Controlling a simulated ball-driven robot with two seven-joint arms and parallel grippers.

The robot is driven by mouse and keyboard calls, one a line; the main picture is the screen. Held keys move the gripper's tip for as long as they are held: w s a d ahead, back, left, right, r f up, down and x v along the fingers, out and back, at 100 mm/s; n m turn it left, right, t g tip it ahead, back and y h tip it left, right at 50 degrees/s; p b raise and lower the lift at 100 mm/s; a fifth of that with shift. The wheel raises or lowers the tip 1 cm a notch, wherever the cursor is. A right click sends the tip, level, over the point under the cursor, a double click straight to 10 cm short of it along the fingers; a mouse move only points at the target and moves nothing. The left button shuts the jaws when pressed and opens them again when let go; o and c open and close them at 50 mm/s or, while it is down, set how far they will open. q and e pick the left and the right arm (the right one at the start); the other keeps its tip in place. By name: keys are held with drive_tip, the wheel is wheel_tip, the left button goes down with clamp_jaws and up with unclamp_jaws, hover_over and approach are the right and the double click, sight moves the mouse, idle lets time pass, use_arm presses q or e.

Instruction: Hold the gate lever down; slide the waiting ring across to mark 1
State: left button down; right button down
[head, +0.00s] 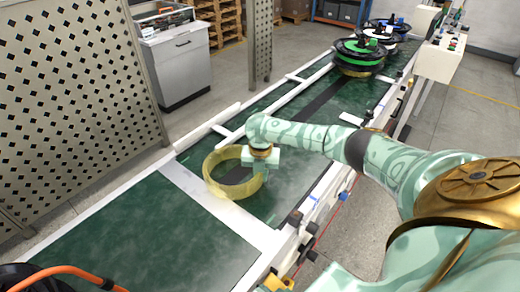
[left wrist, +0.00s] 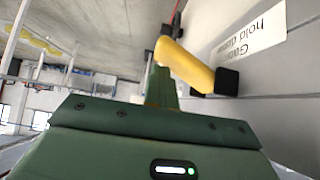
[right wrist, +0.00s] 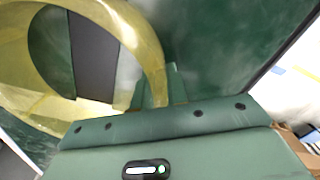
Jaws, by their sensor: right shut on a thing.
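A translucent yellow ring (head: 217,186) sits on the green conveyor, beside and partly over a wide pale cross strip (head: 192,190). My right gripper (head: 262,168) is shut on the ring's wall at its right side. The ring (right wrist: 152,50) and the gripper's fingers (right wrist: 172,88) also show in the right wrist view. In the left wrist view, a yellow lever (left wrist: 184,64) with a black end is against the fingers of my left gripper (left wrist: 160,85). The gap between these fingers is hidden. A label beside the lever reads about a gate and "hold down". I cannot make out mark 1.
The green conveyor (head: 120,240) has white side rails. Black and green wheel-like hubs (head: 358,52) stand at its far end, with another yellow ring under the nearest. A perforated panel (head: 75,100) and a grey cabinet (head: 180,65) stand left.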

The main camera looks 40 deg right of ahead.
use_arm(q)
drive_tip(key=shift+w+a+f, duration=0.2)
drive_tip(key=shift+a+f, duration=0.15)
use_arm(e)
drive_tip(key=shift+w+d, duration=0.25)
drive_tip(key=shift+d, duration=0.8)
drive_tip(key=c, duration=1.3)
unclamp_jaws()
drive_tip(key=shift+r, duration=4.5)
use_arm(q)
drive_tip(key=r+p, duration=0.4)
drive_tip(key=shift+s+d+r, duration=0.2)
drive_tip(key=shift+r, duration=0.1)
drive_tip(key=r+p, duration=0.3)
drive_tip(key=s+r+p, duration=0.1)
drive_tip(key=r+p, duration=0.1)
drive_tip(key=shift+d, duration=0.15)
use_arm(e)
drive_tip(key=shift+t, duration=0.3)
wheel_tip(320, 180, up, 12)
drive_tip(key=shift+f, duration=0.25)
use_arm(q)
drive_tip(key=shift+w+f, duration=0.1)
